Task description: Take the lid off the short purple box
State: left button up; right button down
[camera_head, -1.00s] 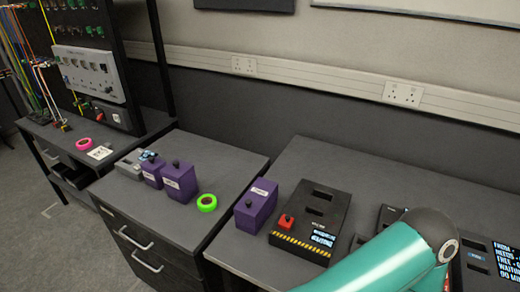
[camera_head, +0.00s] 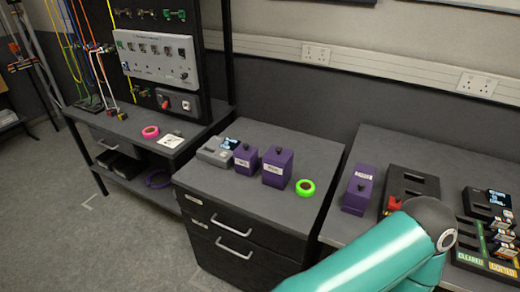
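Three purple boxes are in view. The smallest-looking one (camera_head: 246,158) stands on the grey drawer cabinet, with a dark knob on top and a white label on its front. A taller purple box (camera_head: 277,168), also with a dark knob and a label, stands just right of it. The third purple box (camera_head: 359,190) stands on the right-hand bench, with a label and no clear knob. The labels are too small to read. Neither gripper shows; only a teal link of my arm crosses the lower right.
A green tape roll (camera_head: 305,188) lies right of the knobbed boxes, and a grey device (camera_head: 217,151) stands left of them. A black device (camera_head: 410,187) on the right bench is partly behind my arm. The cabinet top's front (camera_head: 235,196) is clear.

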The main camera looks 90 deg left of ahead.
aim_at(245, 151)
jog(key=u, duration=0.1)
jog(key=k, duration=1.25)
jog(key=u, duration=1.45)
jog(key=i, duration=1.05)
